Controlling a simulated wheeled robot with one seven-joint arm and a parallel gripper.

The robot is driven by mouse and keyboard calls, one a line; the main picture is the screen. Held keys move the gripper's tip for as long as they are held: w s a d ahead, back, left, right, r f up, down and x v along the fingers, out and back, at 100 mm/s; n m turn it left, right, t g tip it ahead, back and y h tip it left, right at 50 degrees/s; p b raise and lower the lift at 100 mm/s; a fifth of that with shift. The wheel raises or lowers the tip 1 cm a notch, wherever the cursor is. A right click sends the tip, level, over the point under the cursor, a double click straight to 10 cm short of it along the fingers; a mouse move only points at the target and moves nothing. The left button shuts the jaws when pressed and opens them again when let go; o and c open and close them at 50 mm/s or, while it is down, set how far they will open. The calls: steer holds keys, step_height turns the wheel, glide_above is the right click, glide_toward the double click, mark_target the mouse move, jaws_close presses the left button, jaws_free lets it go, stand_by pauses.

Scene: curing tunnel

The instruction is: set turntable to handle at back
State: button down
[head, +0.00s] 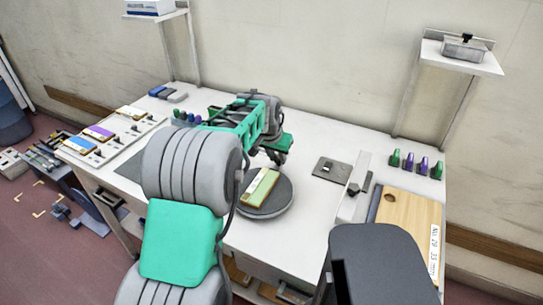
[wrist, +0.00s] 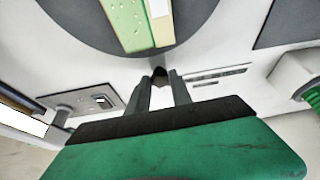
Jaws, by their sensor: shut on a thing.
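The turntable (head: 281,197) is a dark grey round disc on the white bench, and it fills the upper part of the wrist view (wrist: 75,22). A green and cream block (head: 261,187) lies on it, cut off at the top of the wrist view (wrist: 138,22). My gripper (wrist: 161,80) is shut on the turntable's small dark handle (wrist: 160,74) at the disc's rim. In the head view my gripper (head: 276,158) is at the back edge of the disc, on the wall side. The handle is hidden there.
A grey plate with a switch (head: 330,169) lies right of the disc. A tray with coloured blocks (head: 110,133) is at the left.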

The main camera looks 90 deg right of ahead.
steer(key=shift+s+r, duration=0.15)
steer(key=shift+s, duration=0.1)
stand_by(0.4)
steer(key=c, duration=1.1)
jaws_free()
steer(key=shift+c, duration=0.2)
steer(key=shift+a, duration=0.1)
steer(key=v, duration=0.7)
steer(key=shift+r+b, duration=0.25)
steer(key=shift+b, duration=0.1)
steer(key=shift+w+a, duration=0.1)
steer(key=shift+w, duration=0.05)
